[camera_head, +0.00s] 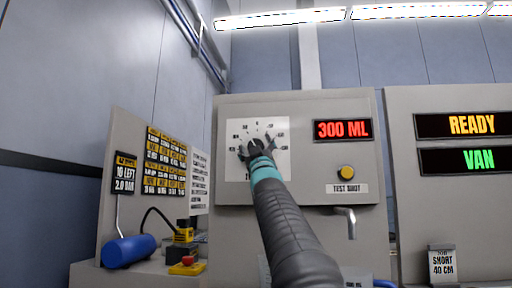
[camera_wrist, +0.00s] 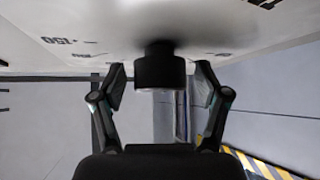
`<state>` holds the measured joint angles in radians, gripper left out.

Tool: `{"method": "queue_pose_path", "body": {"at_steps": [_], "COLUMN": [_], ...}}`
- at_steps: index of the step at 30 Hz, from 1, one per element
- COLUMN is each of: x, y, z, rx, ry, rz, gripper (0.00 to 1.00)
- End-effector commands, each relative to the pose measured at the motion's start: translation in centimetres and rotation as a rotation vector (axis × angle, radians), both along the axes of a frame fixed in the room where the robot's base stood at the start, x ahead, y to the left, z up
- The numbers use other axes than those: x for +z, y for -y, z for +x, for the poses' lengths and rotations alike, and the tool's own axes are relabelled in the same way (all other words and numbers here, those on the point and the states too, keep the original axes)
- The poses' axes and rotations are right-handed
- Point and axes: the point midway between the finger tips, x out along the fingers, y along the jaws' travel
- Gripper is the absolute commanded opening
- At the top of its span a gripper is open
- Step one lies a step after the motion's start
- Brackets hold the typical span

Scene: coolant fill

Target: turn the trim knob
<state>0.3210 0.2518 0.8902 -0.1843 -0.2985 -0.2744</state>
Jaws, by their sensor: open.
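The trim knob (camera_wrist: 160,68) is a short black cylinder standing out from a white dial plate (camera_wrist: 70,22) in the wrist view. My gripper (camera_wrist: 160,85) is open, with one finger on each side of the knob and a visible gap to it on both sides. In the head view my gripper (camera_head: 257,150) is in front of the white dial plate (camera_head: 279,133) on the middle panel, and it hides most of the knob and the dial's centre. The knob's setting cannot be read.
Right of the dial are a red "300 ML" display (camera_head: 343,130), a yellow test shot button (camera_head: 346,172) and a spout (camera_head: 347,221). A right panel shows "READY" and "VAN" (camera_head: 479,160). At left are a blue cylinder (camera_head: 129,250) and a red-topped yellow box (camera_head: 187,265).

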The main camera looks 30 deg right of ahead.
Motion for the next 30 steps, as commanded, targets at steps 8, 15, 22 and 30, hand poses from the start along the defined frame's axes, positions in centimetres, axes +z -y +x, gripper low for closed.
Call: {"method": "queue_pose_path", "body": {"at_steps": [8,15,22,30], "x": [-0.3,-1.9,-3.8,-6.3], "y": [-0.1,-0.6,-1.1,-1.8], "z": [-0.5,-2.2,-4.4,-7.1], "rx": [0.001,0.000,-0.001,0.000], "ry": [0.001,-0.001,-0.001,0.000], "rz": [0.000,0.001,0.000,0.000], "gripper": [0.74,0.74,0.74,0.74]}}
